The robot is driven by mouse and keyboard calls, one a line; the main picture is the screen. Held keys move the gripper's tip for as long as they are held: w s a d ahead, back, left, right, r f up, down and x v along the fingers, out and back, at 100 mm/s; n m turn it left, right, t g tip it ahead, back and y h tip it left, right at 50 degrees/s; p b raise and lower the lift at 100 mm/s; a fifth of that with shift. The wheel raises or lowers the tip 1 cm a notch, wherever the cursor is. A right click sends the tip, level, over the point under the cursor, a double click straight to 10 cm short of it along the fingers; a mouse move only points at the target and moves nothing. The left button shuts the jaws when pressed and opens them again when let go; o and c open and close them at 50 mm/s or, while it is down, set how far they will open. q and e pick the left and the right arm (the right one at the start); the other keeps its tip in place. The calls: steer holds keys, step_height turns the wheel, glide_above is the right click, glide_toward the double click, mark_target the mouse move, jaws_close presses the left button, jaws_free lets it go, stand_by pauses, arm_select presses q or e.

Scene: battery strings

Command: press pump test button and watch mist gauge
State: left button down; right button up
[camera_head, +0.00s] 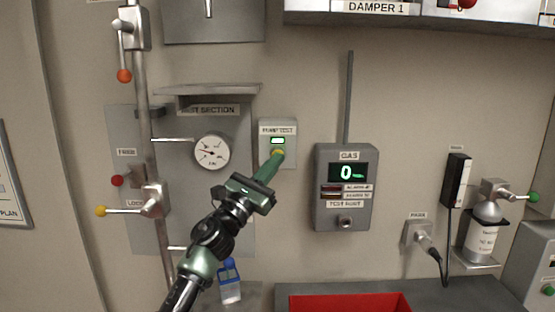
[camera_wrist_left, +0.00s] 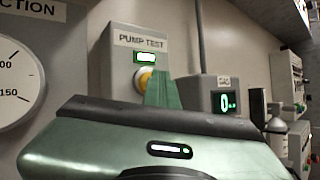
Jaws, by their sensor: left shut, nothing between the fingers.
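The pump test box (camera_head: 291,147) is a grey box on the wall, labelled PUMP TEST, with a lit green window. Its yellow button (camera_head: 279,152) sits just below the window; it also shows in the left wrist view (camera_wrist_left: 145,79). My left gripper (camera_head: 277,156) is shut and empty. Its green fingertips are at the button and partly cover it; whether they touch or press it I cannot tell. A round white gauge (camera_head: 212,152) with a dark needle is on the panel left of the box; part of its dial shows in the left wrist view (camera_wrist_left: 18,85). My right gripper is not in view.
A grey gas box (camera_head: 345,220) reading 0 hangs right of the pump test box. Left is a vertical pipe with red and yellow-knobbed levers (camera_head: 120,211). A red tray (camera_head: 350,303) is on the bench below. A bottle (camera_head: 482,235) is mounted at right.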

arm_select(q)
steer(key=shift+w, duration=0.15)
steer(key=shift+r, duration=0.1)
stand_by(0.4)
steer(key=shift+s+p, duration=0.7)
steer(key=shift+s, duration=0.4)
steer(key=s+p, duration=0.3)
steer(key=s, duration=0.2)
